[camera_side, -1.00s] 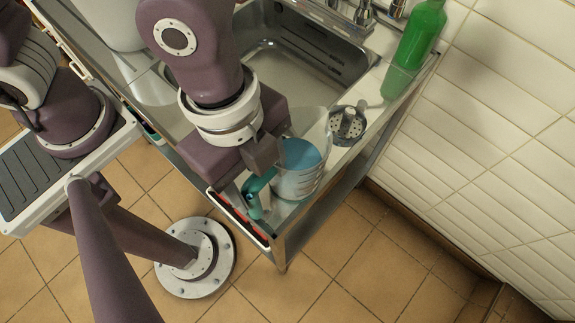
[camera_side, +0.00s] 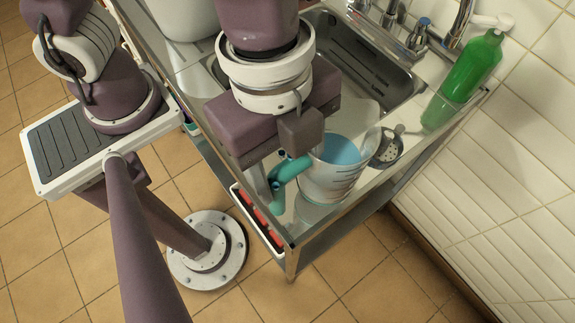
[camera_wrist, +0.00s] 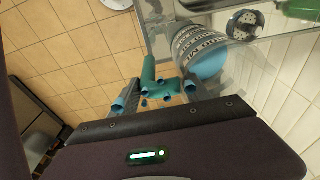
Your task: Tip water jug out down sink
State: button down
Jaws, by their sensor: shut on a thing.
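The water jug (camera_side: 328,182) is clear with dark measuring marks, a teal handle (camera_side: 290,170) and blue water (camera_side: 340,150) inside. It is over the counter's near right corner, close to upright, with its reflection below it and a small gap seeming to show. My gripper (camera_side: 277,175) is shut on the teal handle, on the jug's left side. In the wrist view the handle (camera_wrist: 155,85) lies between my fingers, and the jug (camera_wrist: 197,45) is beyond them. The steel sink basin (camera_side: 365,65) is behind the jug, partly hidden by my arm. Its bottom looks empty where visible.
A round strainer (camera_side: 387,147) lies right of the jug. A green bottle (camera_side: 472,68) stands at the far right by the tiled wall (camera_side: 510,190). Taps (camera_side: 418,35) line the sink's back edge. A tray with red items (camera_side: 258,218) sits at the counter's front edge.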

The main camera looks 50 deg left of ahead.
jog(key=shift+r, duration=1.85)
jog(key=s+a+f+n, duration=0.5)
jog(key=f+n, duration=0.1)
jog(key=f, duration=0.1)
jog(key=shift+a+f+t, duration=0.3)
jog(key=shift+f+t, duration=0.1)
jog(key=w+a+r+g+h, duration=0.4)
jog(key=w+a+g+h, duration=0.1)
jog(key=w+g, duration=0.3)
jog(key=shift+w+r+n, duration=0.25)
jog(key=shift+w+n, duration=0.15)
jog(key=shift+w, duration=0.05)
jog(key=shift+w+a+g+p, duration=0.25)
jog(key=shift+g+p, duration=0.05)
jog(key=shift+g, duration=0.3)
jog(key=shift+w+a+g+h, duration=0.4)
jog(key=shift+w+g+h, duration=0.2)
jog(key=shift+w, duration=0.1)
